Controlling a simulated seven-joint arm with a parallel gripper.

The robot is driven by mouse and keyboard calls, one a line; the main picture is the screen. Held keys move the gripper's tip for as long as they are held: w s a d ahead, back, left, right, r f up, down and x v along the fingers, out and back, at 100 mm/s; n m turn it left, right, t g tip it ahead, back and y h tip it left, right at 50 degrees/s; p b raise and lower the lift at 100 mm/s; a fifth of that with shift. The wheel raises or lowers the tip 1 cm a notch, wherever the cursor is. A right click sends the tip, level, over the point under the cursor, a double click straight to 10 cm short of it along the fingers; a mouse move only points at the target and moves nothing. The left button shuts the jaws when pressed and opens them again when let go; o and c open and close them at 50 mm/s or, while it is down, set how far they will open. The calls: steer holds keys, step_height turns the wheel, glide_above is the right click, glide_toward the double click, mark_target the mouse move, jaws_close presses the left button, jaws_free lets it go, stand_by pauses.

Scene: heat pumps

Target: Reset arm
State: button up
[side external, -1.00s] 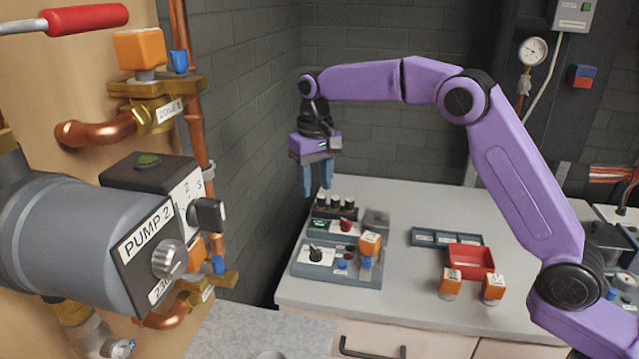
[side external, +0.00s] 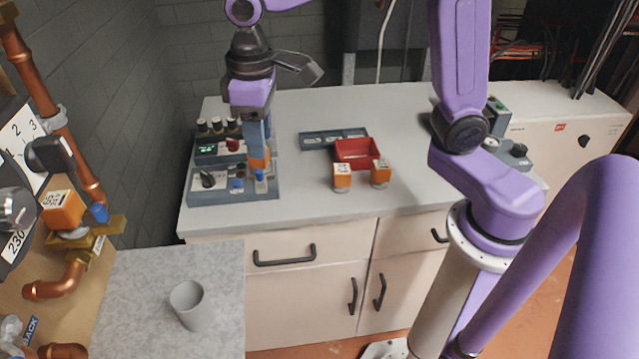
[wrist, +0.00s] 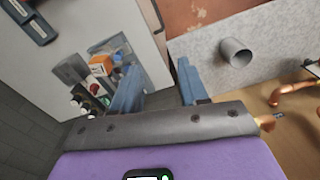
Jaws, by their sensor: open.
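My purple gripper (side external: 258,142) points down with blue fingers above the control panel (side external: 205,196) at the left of the counter. In the wrist view the gripper (wrist: 157,84) has its two fingers spread apart with nothing between them. An orange block with a blue knob beside it (side external: 259,164) is on the panel and partly hidden by the fingers in the side view. In the wrist view the orange block (wrist: 101,66) lies to the left of the fingers, outside the gap.
A red tray (side external: 357,150) sits on the counter, with two orange blocks (side external: 342,178) in front and a dark compartment tray (side external: 330,139) behind. A grey cup (side external: 191,305) stands on the lower speckled worktop. Copper pipes (side external: 47,105) run along the left wall.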

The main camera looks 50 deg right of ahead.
steer(key=s+d+f+n, duration=0.2)
steer(key=s+d, duration=0.3)
steer(key=s, duration=0.5)
steer(key=s+d+f+n, duration=0.2)
steer(key=s+d+n, duration=0.2)
steer(key=s, duration=0.7)
steer(key=d, duration=0.2)
steer(key=shift+s+d+f, duration=0.15)
steer(key=shift+d+f, duration=0.15)
steer(key=shift+f, duration=0.1)
